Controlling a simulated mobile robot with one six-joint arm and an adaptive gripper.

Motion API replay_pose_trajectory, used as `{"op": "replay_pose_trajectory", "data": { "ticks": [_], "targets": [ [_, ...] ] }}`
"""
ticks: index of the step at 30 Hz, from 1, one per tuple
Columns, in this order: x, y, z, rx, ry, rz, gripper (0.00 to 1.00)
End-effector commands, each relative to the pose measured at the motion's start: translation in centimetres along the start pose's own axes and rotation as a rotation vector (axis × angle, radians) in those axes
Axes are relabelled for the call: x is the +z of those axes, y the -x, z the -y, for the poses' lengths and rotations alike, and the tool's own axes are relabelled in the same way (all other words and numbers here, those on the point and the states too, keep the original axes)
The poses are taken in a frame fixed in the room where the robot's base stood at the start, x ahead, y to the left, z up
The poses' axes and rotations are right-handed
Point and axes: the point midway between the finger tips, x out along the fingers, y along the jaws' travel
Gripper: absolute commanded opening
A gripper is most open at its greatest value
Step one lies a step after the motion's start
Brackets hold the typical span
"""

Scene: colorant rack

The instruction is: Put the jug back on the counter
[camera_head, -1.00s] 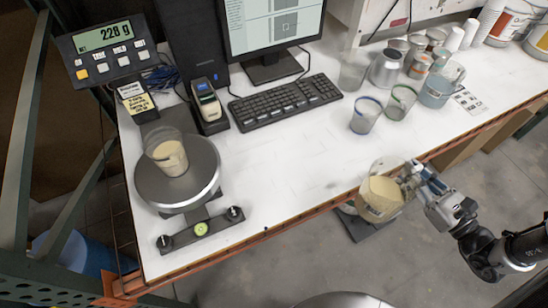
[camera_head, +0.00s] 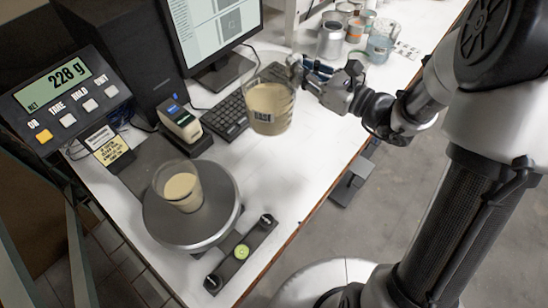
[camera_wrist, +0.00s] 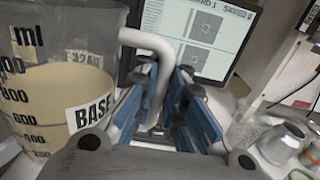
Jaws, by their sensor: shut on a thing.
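The clear jug (camera_head: 270,108) holds a cream-coloured liquid and bears a "BASE" label. It stands about upright in the head view, over the white counter (camera_head: 300,165) and in front of the keyboard. I cannot tell how high its bottom is above the counter. My gripper (camera_head: 306,68) is at the jug's right side, shut on its handle. The wrist view shows the jug (camera_wrist: 62,85) at the left, with its measuring marks, and the pale handle (camera_wrist: 148,42) between the blue-sided fingers (camera_wrist: 160,100).
A cup of cream liquid (camera_head: 181,188) stands on the round scale (camera_head: 160,225), whose display (camera_head: 58,88) reads 228 g. Cans (camera_head: 330,40) and cups stand farther back.

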Motion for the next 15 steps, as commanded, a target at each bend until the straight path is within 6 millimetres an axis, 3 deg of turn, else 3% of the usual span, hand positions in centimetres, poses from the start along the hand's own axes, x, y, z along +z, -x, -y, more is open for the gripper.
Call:
{"op": "replay_pose_trajectory", "data": {
  "ticks": [4,15],
  "targets": [
    [-2.3,-0.1,-0.1,0.001,-0.007,0.002,0.00],
    [-11.7,-0.1,-0.1,0.000,-0.007,0.002,0.00]
  ]
}}
